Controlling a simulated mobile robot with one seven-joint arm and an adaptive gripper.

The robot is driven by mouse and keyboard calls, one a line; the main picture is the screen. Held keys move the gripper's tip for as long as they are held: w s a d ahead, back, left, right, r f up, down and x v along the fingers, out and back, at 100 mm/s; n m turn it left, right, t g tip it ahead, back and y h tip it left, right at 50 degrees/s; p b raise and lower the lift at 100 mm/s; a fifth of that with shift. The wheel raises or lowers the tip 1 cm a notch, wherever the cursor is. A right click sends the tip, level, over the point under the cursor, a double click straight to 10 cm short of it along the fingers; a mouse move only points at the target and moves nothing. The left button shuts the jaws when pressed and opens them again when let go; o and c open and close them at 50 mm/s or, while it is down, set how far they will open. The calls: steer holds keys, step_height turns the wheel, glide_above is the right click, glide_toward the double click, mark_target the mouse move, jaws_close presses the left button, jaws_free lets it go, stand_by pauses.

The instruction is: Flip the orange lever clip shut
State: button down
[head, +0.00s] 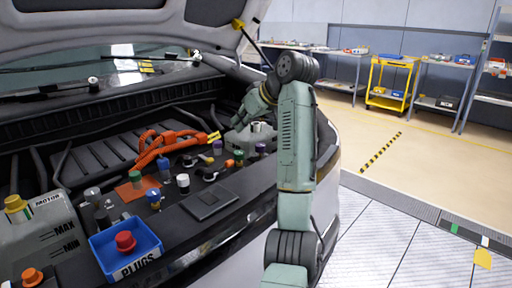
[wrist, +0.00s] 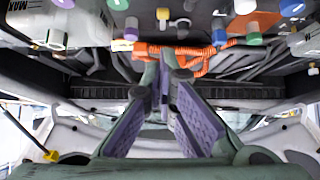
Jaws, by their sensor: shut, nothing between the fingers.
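My gripper (wrist: 168,78) shows from behind in the wrist view, with purple finger pads; it is shut and holds nothing. In the head view my gripper (head: 238,118) is small and partly hidden by my arm, above the right part of the engine bay. A thick orange cable (head: 165,146) ends in a yellow connector (head: 213,137) just left of and below it. The cable (wrist: 195,54) also shows beyond the fingertips in the wrist view. A small orange piece (head: 229,163) sits near the front edge of the bay. I cannot tell which orange part is the lever clip.
Several coloured caps crowd the bay's front, including a green cap (head: 135,179) and a white one (head: 183,181). A blue plugs bin (head: 125,250) holds a red cap. The raised hood (head: 120,30) hangs above. The floor at right is clear before a yellow cart (head: 392,85).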

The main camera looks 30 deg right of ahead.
steer(key=shift+w+a, duration=0.1)
steer(key=shift+a, duration=0.1)
steer(key=p, duration=0.2)
glide_above(226, 166)
steer(key=w+d, duration=0.1)
steer(key=w, duration=0.2)
step_height(226, 166, down, 6)
steer(key=shift+w+f+p, duration=0.15)
steer(key=shift+f+p, duration=0.25)
steer(key=shift+f, duration=0.15)
steer(key=shift+s+d+f, duration=0.2)
steer(key=shift+s+f, duration=0.15)
steer(key=shift+f, duration=0.15)
steer(key=shift+s+d+f, duration=0.15)
steer(key=shift+s+f, duration=0.15)
steer(key=shift+f, duration=0.2)
steer(key=shift+s+f+p, duration=0.3)
steer(key=shift+f, duration=0.3)
steer(key=shift+d, duration=0.1)
